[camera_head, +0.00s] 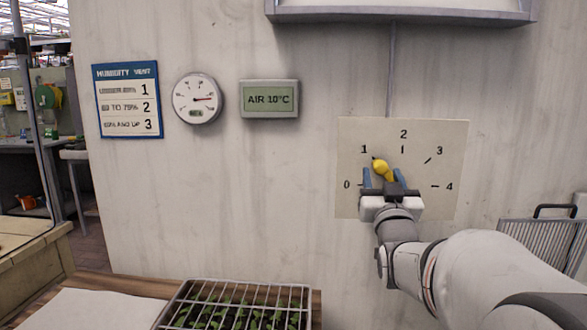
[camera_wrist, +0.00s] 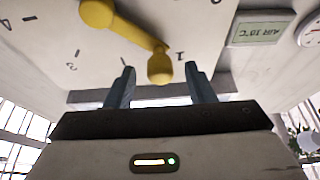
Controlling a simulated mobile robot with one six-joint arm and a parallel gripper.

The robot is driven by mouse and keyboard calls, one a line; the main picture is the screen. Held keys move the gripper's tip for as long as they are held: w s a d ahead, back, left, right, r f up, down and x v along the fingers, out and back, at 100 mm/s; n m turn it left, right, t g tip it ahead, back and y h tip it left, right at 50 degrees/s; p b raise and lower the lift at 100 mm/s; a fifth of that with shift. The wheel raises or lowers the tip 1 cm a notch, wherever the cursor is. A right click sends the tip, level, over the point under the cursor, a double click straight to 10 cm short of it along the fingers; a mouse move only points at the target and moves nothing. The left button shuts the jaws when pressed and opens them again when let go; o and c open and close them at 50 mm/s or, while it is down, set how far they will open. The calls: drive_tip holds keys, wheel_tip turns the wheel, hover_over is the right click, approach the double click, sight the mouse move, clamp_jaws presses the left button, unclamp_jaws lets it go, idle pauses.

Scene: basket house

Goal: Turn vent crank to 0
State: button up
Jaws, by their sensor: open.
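The yellow vent crank (camera_head: 382,168) is on a pale dial plate (camera_head: 435,150) marked 0 to 4 on the wall. Its arm points up and left, toward the 1. In the wrist view the crank (camera_wrist: 125,27) runs from a round hub to a knob (camera_wrist: 160,67) near the 1. My gripper (camera_head: 383,178) is open in front of the plate, with its blue fingers on either side of the knob. In the wrist view the fingers (camera_wrist: 160,72) stand apart from the knob, with gaps on both sides. The crank's hub is partly hidden in the head view.
A humidity vent sign (camera_head: 127,100), a round gauge (camera_head: 197,98) and a display reading AIR 10°C (camera_head: 269,98) hang to the left. A wire-covered seedling tray (camera_head: 240,305) stands below. A ribbed metal rack (camera_head: 545,245) is at right. The wall around the plate is clear.

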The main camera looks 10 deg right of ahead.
drive_tip(key=shift+x, duration=1.9)
